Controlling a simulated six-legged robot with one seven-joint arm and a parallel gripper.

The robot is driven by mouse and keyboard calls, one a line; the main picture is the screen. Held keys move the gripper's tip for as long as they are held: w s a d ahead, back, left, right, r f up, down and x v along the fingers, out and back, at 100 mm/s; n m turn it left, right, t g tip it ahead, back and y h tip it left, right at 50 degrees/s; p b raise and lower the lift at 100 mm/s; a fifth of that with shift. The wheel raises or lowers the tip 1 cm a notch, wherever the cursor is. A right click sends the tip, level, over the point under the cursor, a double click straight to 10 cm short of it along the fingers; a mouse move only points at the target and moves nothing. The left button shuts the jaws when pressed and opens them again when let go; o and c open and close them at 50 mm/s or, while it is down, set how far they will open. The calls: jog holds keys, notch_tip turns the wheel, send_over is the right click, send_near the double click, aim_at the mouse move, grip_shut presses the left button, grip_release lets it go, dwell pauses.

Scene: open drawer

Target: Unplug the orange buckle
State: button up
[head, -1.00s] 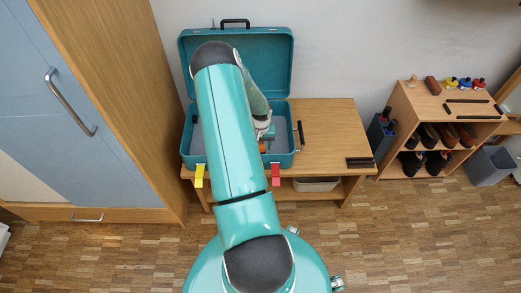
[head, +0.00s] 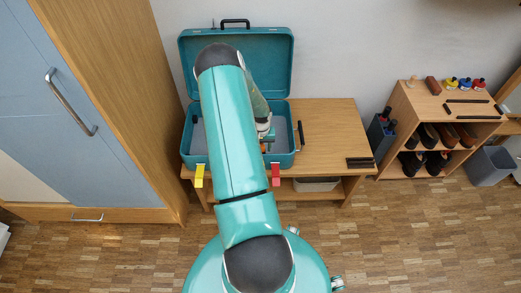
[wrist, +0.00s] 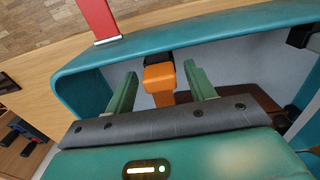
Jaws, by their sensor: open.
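The orange buckle (wrist: 159,82) shows in the wrist view inside the teal case, with a dark part (wrist: 157,59) at its far end. My gripper (wrist: 165,83) is open, with one green finger on each side of the buckle and a gap to each. The buckle's near end is hidden behind the gripper body. In the head view, the open teal case (head: 292,161) stands on a wooden bench with its lid up. There my gripper (head: 267,142) reaches down into the case, and my arm hides much of it.
The case wall (wrist: 90,90) is close to the fingers. A red latch (head: 276,174) and a yellow latch (head: 199,175) hang at the case's front. The wooden bench (head: 335,125) is mostly clear right of the case. A tall cabinet (head: 125,90) stands left.

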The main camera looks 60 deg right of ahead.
dwell(0.3)
grip_shut()
jog(key=shift+r, duration=3.05)
